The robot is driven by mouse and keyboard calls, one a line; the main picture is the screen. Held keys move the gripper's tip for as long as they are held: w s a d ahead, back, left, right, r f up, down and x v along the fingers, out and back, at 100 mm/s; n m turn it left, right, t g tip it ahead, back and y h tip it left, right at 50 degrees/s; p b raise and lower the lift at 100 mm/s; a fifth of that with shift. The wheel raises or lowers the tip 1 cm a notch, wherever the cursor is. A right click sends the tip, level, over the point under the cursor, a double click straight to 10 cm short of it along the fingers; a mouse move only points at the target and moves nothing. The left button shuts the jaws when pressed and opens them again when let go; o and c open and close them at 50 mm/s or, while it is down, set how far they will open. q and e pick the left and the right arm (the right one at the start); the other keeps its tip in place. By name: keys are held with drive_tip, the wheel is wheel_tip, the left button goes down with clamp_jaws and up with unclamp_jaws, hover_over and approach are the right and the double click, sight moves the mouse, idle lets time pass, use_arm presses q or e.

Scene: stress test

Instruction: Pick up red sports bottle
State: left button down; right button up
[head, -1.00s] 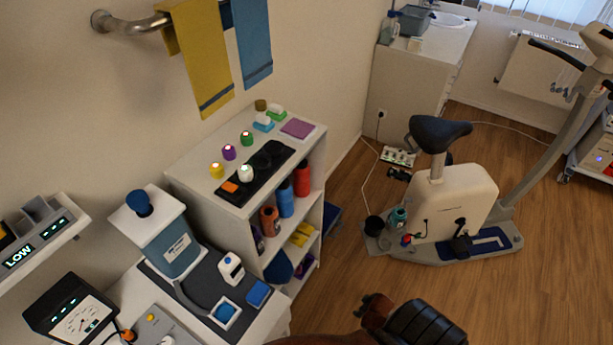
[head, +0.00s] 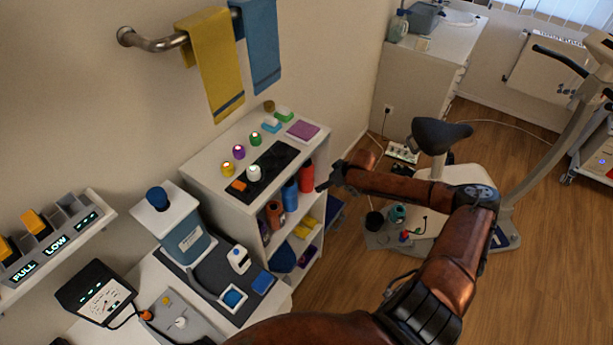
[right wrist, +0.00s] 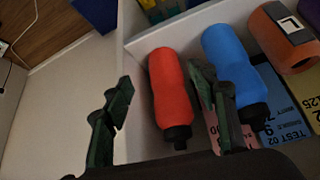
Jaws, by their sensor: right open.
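The red sports bottle (head: 306,176) stands at the right end of the upper open shelf of the white shelf unit, right of a blue bottle (head: 290,193). My right gripper (head: 328,178) is just right of the red bottle at the shelf's open side. In the right wrist view the red bottle (right wrist: 172,92) with its black cap lies between the two dark fingers of the open right gripper (right wrist: 160,112). One finger overlaps the gap between the red bottle and the blue bottle (right wrist: 235,65). Contact cannot be told. My left gripper is not in view.
The shelf's white side wall (head: 317,155) rises close to the gripper. Small coloured items stand on the unit's top.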

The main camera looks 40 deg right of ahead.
sight(310, 167)
drive_tip(key=w, duration=0.7)
drive_tip(key=w+a, duration=0.1)
drive_tip(key=w, duration=0.2)
drive_tip(key=shift+w, duration=0.25)
drive_tip(key=shift+w+f, duration=0.15)
drive_tip(key=shift+f, duration=0.4)
drive_tip(key=shift+c, duration=0.4)
drive_tip(key=c, duration=1.3)
drive_tip(key=shift+o, duration=0.2)
drive_tip(key=shift+r, duration=0.1)
